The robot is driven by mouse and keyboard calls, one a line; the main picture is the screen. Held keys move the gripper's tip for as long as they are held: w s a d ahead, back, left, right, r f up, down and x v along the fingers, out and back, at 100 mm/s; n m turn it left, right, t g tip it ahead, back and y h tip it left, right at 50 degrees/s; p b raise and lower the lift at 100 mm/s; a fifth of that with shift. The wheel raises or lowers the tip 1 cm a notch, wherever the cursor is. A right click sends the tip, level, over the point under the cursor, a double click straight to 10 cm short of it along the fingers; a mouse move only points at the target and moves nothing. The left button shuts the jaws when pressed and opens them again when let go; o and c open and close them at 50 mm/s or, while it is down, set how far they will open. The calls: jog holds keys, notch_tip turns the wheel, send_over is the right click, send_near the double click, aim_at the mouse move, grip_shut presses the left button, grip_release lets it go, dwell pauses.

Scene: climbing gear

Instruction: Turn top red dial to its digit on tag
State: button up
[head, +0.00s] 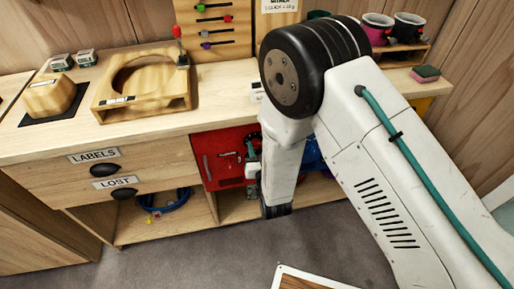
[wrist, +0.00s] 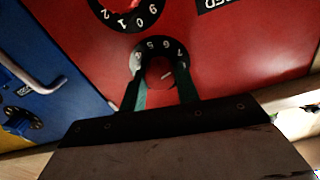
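The red locker door (head: 215,150) is under the counter in the head view, partly behind my arm. In the wrist view, which appears upside down, the red door (wrist: 240,50) carries two red dials on black number rings. The top red dial (wrist: 157,72) is the one nearer my gripper (wrist: 160,80); 5, 6 and 7 show on its ring. My green fingers stand on both sides of its knob, with no clear gap visible. The other dial (wrist: 128,8) is cut off by the frame edge. A white note (head: 279,5) hangs on the wall board; its writing is too small to read surely.
A blue door with a handle (wrist: 40,75) adjoins the red one. Drawers marked LABELS (head: 93,155) and LOST (head: 116,182) are to the left. A board edge (head: 310,280) shows on the floor.

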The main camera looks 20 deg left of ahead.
jog(key=shift+n, duration=0.3)
jog(key=shift+a+n, duration=0.1)
jog(key=shift+n, duration=3)
jog(key=o, duration=1)
jog(key=shift+s, duration=0.1)
jog(key=v, duration=0.7)
jog(key=shift+s+d, duration=0.25)
jog(key=shift+s, duration=0.1)
